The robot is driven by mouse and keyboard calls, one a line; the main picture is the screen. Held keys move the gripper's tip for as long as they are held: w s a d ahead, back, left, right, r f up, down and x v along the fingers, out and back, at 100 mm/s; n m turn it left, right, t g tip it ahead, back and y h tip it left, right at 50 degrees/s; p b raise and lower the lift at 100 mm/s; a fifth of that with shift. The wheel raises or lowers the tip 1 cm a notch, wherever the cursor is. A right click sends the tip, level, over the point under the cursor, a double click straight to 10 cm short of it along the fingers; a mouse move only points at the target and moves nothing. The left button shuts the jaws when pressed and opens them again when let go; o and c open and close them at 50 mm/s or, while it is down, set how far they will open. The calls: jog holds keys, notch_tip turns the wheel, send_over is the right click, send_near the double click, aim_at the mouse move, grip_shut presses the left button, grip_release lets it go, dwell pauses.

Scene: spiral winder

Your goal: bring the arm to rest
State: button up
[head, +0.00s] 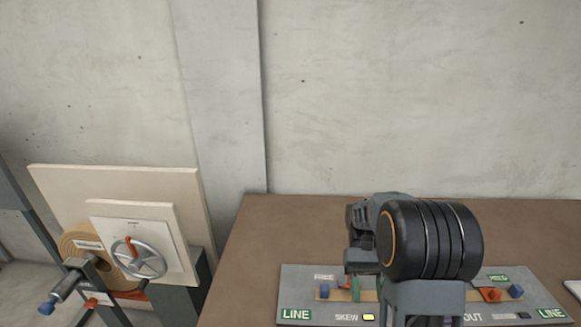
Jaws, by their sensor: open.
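My arm reaches over the brown table (300,230) from the front, its black, ringed joint large at the right. My gripper (358,228) shows only partly, left of and behind this joint, above the far edge of a grey control panel (300,285). Its jaws are open and I see nothing between them. Most of the gripper and the panel's middle are hidden by my arm.
At left stands a winder with a handwheel (138,258) and tan roll (80,240). The table's back is clear before a concrete wall.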

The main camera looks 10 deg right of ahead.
notch_tip(320, 180, down, 4)
jog(key=t, duration=0.3)
jog(key=s+a+r+n+t+h, duration=0.1)
jog(key=a+r+t, duration=0.5)
jog(key=t, duration=0.7)
jog(key=shift+s+a+r+n+h, duration=0.15)
jog(key=shift+a+r+n+h, duration=0.25)
jog(key=shift+r+n+h, duration=0.35)
